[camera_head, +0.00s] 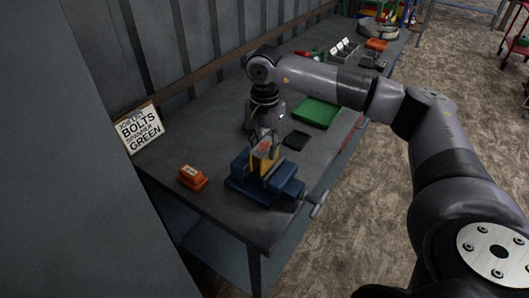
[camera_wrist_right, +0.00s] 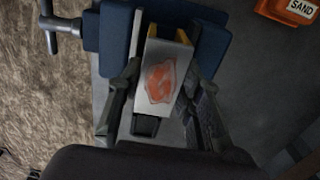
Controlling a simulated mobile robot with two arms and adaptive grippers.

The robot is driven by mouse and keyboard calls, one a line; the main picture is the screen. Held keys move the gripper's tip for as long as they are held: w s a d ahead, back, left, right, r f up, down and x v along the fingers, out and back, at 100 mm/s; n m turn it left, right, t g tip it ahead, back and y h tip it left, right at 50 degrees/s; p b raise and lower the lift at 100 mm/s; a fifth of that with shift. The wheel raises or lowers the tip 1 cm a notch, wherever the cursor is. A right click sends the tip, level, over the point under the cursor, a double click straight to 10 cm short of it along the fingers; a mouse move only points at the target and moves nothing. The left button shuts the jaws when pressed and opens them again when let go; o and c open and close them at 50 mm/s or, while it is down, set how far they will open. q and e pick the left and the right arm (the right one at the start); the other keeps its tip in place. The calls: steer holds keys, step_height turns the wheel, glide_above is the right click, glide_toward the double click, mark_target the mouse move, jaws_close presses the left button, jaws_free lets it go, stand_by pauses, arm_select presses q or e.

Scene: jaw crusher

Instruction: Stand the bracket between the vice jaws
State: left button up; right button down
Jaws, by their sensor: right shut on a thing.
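The blue vice (camera_head: 263,182) stands near the front edge of the workbench, with its handle (camera_head: 317,204) at the right. My right gripper (camera_head: 264,150) points down over the vice. It is shut on the bracket (camera_wrist_right: 163,80), a pale metal piece with an orange-red patch, which also shows in the head view (camera_head: 262,149). In the wrist view the bracket sits between my two dark fingers, and its far end overlaps the vice (camera_wrist_right: 206,36) near a yellow part (camera_wrist_right: 181,36). I cannot tell whether the bracket touches the jaws. My left gripper is not in view.
An orange box (camera_head: 192,178) lies left of the vice; the wrist view shows an orange box marked SAND (camera_wrist_right: 290,10). A green tray (camera_head: 316,112) and a dark flat pad (camera_head: 296,140) lie behind. A sign (camera_head: 139,128) leans at the left wall.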

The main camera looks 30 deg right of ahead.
mark_target(264, 148)
step_height(264, 148, down, 2)
steer(key=shift+f, duration=0.35)
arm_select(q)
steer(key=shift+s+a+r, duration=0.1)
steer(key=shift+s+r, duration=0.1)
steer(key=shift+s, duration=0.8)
arm_select(e)
steer(key=shift+f, duration=0.15)
steer(key=c, duration=1.5)
jaws_free()
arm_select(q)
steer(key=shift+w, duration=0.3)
arm_select(e)
steer(key=o, duration=0.4)
